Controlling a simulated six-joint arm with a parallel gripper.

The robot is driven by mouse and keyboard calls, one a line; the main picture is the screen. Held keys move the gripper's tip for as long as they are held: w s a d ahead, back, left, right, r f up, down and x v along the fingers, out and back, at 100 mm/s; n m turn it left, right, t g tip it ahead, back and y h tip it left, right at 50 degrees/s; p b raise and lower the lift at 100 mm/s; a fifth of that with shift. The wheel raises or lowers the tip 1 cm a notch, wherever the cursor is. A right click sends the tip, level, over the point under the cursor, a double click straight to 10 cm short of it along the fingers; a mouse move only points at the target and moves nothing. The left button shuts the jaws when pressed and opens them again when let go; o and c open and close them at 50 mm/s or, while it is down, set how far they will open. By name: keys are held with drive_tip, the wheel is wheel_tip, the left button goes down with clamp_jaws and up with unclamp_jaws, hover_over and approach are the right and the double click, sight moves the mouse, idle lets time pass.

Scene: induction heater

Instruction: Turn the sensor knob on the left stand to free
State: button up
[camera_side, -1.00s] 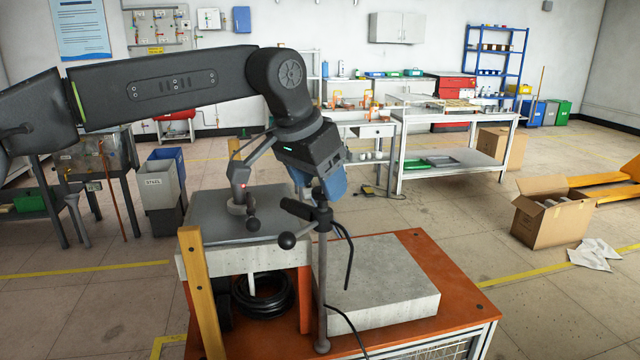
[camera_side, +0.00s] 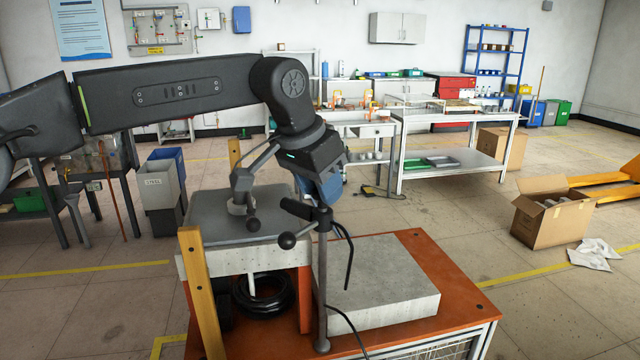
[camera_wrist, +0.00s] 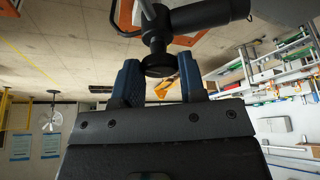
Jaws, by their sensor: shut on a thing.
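My gripper (camera_side: 331,188) is at the top of the near post stand (camera_side: 322,275) in the side view, its blue fingers pointing down. In the wrist view its two blue fingers (camera_wrist: 158,84) stand either side of a round black knob (camera_wrist: 160,64), shut on it. The knob joins a clamp with a black cylindrical sensor (camera_wrist: 208,13). In the side view the sensor (camera_side: 297,209) sticks out left of the post, and the fingers hide the gripped knob. A second stand with a dark clamp (camera_side: 241,182) is further left. I cannot tell the knob's setting.
A black ball-ended handle (camera_side: 287,241) sticks out left of the near post, below the sensor. A black cable (camera_side: 349,262) hangs to its right. A grey slab (camera_side: 375,287) lies on the orange bench (camera_side: 440,270). A wooden post (camera_side: 203,300) stands at front left.

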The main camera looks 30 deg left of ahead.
drive_tip(key=shift+n+y, duration=0.6)
drive_tip(key=shift+n, duration=0.9)
drive_tip(key=o, duration=0.9)
drive_tip(key=shift+d, duration=0.1)
drive_tip(key=shift+r, duration=0.15)
drive_tip(key=v, duration=1.3)
drive_tip(key=shift+s+r, duration=0.2)
drive_tip(key=shift+r, duration=0.05)
